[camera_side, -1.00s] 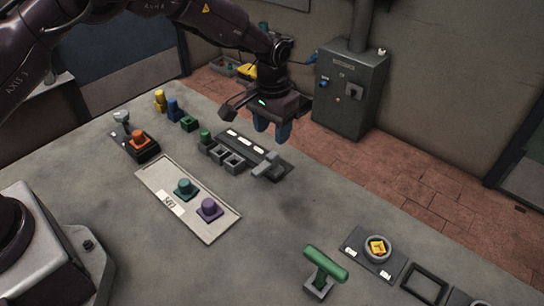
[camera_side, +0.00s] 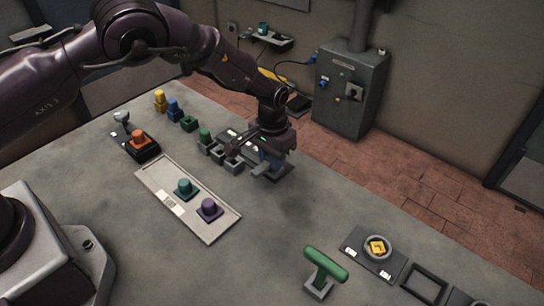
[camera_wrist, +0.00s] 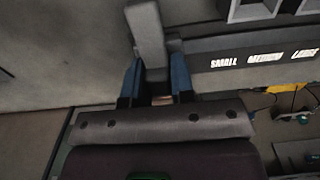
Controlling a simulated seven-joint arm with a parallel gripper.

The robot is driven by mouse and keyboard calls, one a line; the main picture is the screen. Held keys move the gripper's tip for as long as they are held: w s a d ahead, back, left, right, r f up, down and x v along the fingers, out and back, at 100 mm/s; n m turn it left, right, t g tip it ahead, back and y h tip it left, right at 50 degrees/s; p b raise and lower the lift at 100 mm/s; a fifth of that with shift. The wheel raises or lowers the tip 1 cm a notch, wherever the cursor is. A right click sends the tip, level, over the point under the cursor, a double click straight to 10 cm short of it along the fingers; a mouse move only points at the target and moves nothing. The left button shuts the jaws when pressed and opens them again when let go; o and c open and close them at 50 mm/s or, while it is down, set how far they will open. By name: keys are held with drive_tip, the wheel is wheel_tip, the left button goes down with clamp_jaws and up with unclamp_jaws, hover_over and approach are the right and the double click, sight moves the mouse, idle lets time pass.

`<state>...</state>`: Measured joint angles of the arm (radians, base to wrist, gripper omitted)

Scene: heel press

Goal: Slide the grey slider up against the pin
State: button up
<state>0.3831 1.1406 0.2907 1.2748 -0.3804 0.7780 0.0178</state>
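The grey slider (camera_side: 261,168) sits at the near right end of a dark rail plate (camera_side: 284,174) with white labels. In the wrist view, its grey bar (camera_wrist: 148,35) reaches down between my gripper's blue fingers. My gripper (camera_wrist: 157,80) is lowered over the slider, one finger on each side. The fingers are close to the bar, but I cannot tell whether they press on it. In the side view, my gripper (camera_side: 272,160) hides part of the slider and rail. I cannot make out the pin in either view.
Grey square cups (camera_side: 218,155) stand beside the rail, with a green peg (camera_side: 205,135) at the far one. A tray (camera_side: 160,178) with teal and purple knobs lies to the left. A green T-handle (camera_side: 325,264) stands at the front right. Bare table lies between.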

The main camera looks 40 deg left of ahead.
clamp_jaws()
drive_tip(key=a, duration=1.5)
drive_tip(key=shift+a, duration=0.15)
drive_tip(key=o, duration=0.7)
unclamp_jaws()
drive_tip(key=shift+c, duration=0.2)
wheel_tip(320, 180, up, 13)
